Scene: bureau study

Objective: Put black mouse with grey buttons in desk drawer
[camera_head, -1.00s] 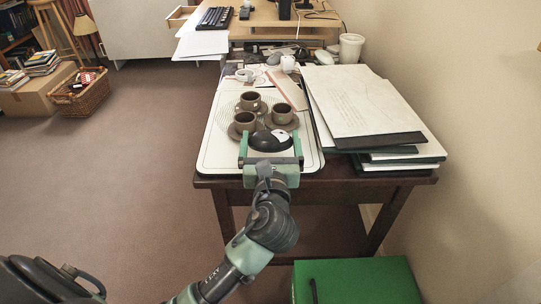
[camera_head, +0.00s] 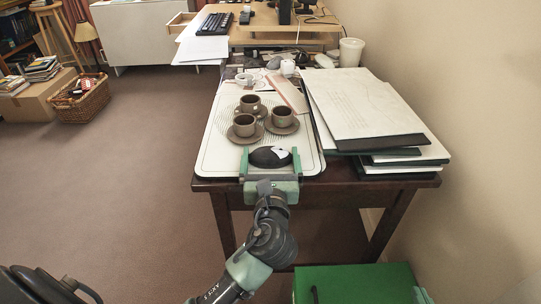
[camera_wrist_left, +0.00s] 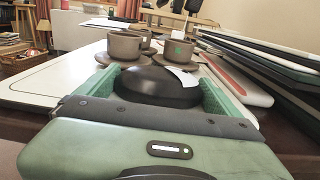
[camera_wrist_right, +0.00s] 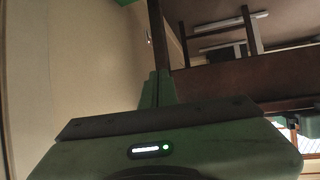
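The black mouse (camera_head: 268,157) has grey-white on top and sits between the fingers of my left gripper (camera_head: 270,160), at the near edge of the white tray (camera_head: 215,160). The left wrist view shows the mouse (camera_wrist_left: 150,88) between both green fingers, which are closed on its sides. Whether it touches the tray is hard to tell. An open wooden drawer (camera_head: 180,22) sticks out left of the far desk (camera_head: 255,37).
Several brown cups on saucers (camera_head: 245,127) stand just beyond the mouse. A stack of boards (camera_head: 365,105) fills the table's right side. A green box (camera_head: 355,284) stands on the floor at the near right. The floor (camera_head: 130,160) left of the table is clear.

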